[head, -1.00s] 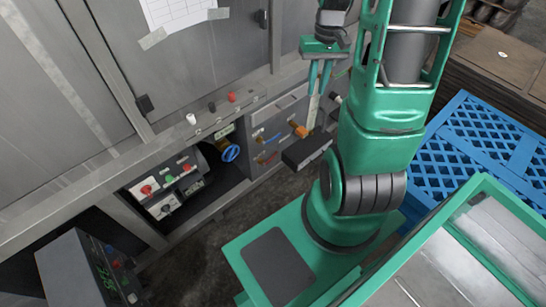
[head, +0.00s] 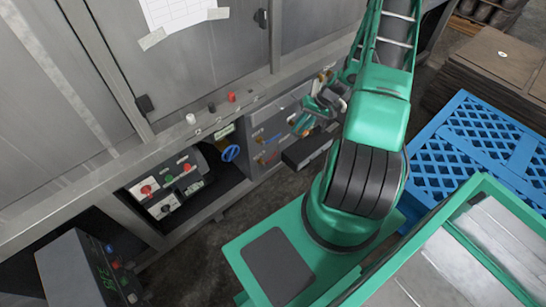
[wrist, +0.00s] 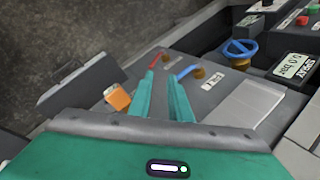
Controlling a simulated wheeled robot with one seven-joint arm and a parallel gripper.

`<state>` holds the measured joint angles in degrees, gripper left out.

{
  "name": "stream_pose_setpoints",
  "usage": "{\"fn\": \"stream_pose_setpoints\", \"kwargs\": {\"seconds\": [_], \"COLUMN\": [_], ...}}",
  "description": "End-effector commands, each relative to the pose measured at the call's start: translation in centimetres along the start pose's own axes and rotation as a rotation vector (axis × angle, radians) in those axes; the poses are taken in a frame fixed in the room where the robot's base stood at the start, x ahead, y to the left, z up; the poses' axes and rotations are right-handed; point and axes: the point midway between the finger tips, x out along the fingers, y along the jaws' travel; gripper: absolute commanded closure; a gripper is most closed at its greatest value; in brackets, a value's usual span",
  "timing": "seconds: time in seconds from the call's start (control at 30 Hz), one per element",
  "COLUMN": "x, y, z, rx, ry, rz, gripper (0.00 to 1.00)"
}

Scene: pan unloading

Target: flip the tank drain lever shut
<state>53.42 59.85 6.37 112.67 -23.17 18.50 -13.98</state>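A grey valve panel carries several coloured levers. In the wrist view, an orange block-shaped handle (wrist: 118,97) is left of my fingers, a red lever (wrist: 155,61) lies just beyond the fingertips, and a blue lever (wrist: 187,72) is beyond them to the right. The labels are too small to read, so I cannot tell which lever is the tank drain. My gripper (wrist: 161,77) is open, its two green fingers apart with nothing between them. In the head view my gripper (head: 300,122) is at the panel and hides part of it; the blue lever (head: 272,138) and red lever (head: 267,158) show to its left.
A blue handwheel (wrist: 240,49) and a pressure display (wrist: 292,67) are right of the levers in the wrist view. A dark box (head: 306,150) juts out below the panel. A blue slatted pallet (head: 480,140) is at the right of the head view.

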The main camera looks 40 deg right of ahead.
Motion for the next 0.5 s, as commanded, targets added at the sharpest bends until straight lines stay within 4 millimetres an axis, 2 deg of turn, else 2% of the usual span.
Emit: {"fn": "stream_pose_setpoints", "kwargs": {"seconds": [0.03, 0.3, 0.5], "x": [1.8, 9.2, 12.9], "y": [0.8, 3.3, 4.2], "z": [0.0, -0.4, -0.5], "rx": [0.019, 0.107, 0.166], "ry": [0.011, 0.106, 0.171], "rz": [-0.033, -0.189, -0.269], "gripper": [0.82, 0.82, 0.82]}}
